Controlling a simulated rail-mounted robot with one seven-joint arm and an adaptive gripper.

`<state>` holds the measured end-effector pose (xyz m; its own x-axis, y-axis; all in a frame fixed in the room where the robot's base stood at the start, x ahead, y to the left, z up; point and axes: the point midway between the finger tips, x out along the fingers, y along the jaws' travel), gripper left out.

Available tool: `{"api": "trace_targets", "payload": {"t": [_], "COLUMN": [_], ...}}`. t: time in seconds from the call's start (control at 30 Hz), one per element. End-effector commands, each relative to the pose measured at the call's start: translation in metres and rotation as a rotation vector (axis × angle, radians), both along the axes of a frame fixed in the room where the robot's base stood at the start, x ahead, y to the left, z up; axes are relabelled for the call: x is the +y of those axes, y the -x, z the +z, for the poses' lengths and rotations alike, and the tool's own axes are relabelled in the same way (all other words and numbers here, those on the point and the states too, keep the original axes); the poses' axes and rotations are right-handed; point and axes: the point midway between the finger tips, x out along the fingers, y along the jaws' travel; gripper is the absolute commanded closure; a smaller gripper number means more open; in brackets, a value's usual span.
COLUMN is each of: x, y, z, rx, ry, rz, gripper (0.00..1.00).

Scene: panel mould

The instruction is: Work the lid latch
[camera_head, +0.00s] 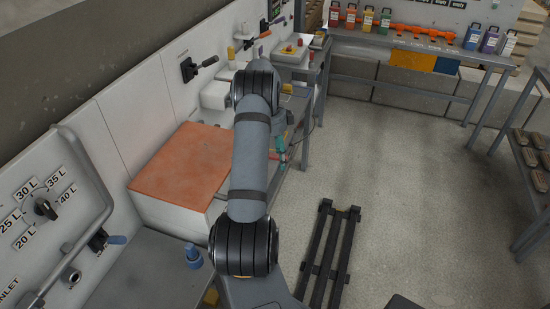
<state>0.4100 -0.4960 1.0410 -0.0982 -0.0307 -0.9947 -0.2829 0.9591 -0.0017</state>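A white box with a flat orange lid (185,165) stands against the wall panel, left of my arm. The lid lies level on the box. I cannot make out a latch on it; my arm covers part of the area to its right. A black lever with a grey handle (205,62) is mounted on the white wall panel behind the box; I cannot tell whether it is the lid latch. My gripper cannot be made out; my arm links stand in the middle of the view and hide what is behind them.
A panel with a black knob (45,208) and litre labels is at left, beside a bent grey pipe (95,180). A blue knob (193,254) stands on the grey bench (150,275). A dark pallet (331,250) lies on the floor. Open floor (420,170) is at right.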

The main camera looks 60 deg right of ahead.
Motion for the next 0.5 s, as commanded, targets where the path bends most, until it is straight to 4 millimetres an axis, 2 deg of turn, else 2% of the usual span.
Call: {"api": "trace_targets", "payload": {"t": [0.33,0.5], "x": [0.000,0.000], "y": [0.000,-0.002], "z": [0.002,0.023], "rx": [-0.001,-0.002], "ry": [-0.001,0.003], "rz": [-0.001,-0.001], "gripper": [0.52,0.52]}}
